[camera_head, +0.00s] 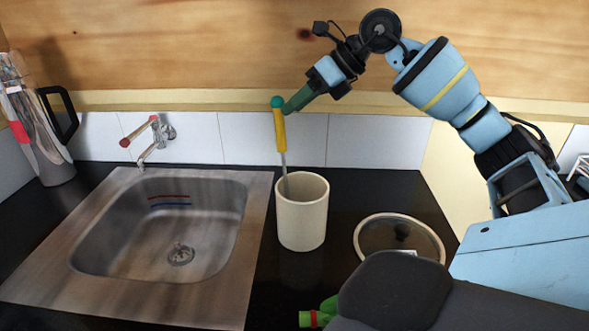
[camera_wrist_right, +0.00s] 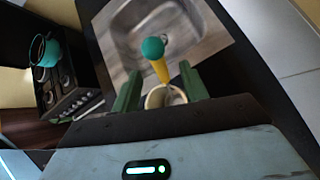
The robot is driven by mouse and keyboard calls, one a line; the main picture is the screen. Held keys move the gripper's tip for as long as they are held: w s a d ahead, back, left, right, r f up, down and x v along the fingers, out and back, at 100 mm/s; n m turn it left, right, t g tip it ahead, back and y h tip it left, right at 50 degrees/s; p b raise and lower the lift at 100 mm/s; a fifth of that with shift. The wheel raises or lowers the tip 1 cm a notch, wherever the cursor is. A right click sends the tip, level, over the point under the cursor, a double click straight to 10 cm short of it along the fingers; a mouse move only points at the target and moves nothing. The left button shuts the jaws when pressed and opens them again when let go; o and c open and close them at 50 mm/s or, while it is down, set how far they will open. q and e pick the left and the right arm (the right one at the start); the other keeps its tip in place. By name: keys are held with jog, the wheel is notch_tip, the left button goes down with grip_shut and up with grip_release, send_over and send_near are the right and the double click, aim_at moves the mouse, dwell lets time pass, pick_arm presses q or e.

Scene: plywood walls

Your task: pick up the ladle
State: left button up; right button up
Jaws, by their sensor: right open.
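The ladle (camera_head: 281,132) has a yellow handle with a teal knob on top and a thin metal shaft. It stands nearly upright in a cream-white crock (camera_head: 302,215) right of the sink, and its lower end is hidden inside. My right gripper (camera_head: 287,106) is at the top of the handle, just below the knob. In the right wrist view, the open green fingers of my right gripper (camera_wrist_right: 159,75) stand either side of the yellow handle of the ladle (camera_wrist_right: 161,69), with gaps visible. My left gripper is not in view.
A steel sink (camera_head: 262,200) with a tap (camera_head: 150,138) lies left of the crock. A glass lid (camera_head: 433,240) lies to its right. A green item with a red band (camera_head: 318,318) shows at the bottom edge.

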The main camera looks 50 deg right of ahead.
jog(key=x, duration=0.7)
jog(key=shift+a+f+p, duration=0.25)
jog(key=shift+f+p, duration=0.2)
jog(key=shift+f, duration=0.1)
jog(key=shift+s, duration=0.15)
jog(key=shift+c, duration=0.4)
grip_shut()
